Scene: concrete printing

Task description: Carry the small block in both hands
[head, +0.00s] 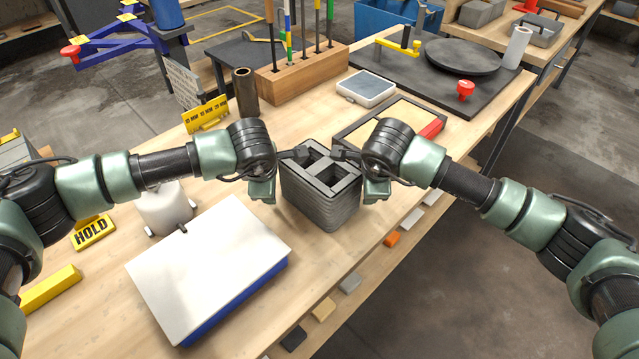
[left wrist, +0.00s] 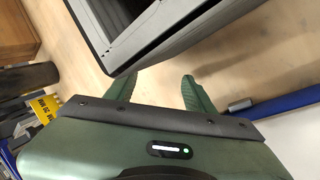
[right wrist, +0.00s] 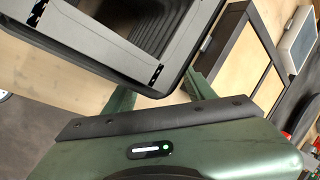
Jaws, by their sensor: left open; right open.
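The small block (head: 328,205) is a dark grey, layered hollow block with open cells on top. It stands upright on the wooden table between my two grippers in the head view. Its edge fills the top of the left wrist view (left wrist: 140,25) and of the right wrist view (right wrist: 110,45). My left gripper (left wrist: 158,88) is open beside the block's left side, fingers pointing toward it. My right gripper (right wrist: 160,92) is open beside its right side. Neither gripper clearly holds the block; whether any fingertip touches it I cannot tell.
A white-topped blue pad (head: 210,268) lies front left, beside a white container (head: 165,207) and a HOLD sign (head: 93,232). Small samples line the table's front edge.

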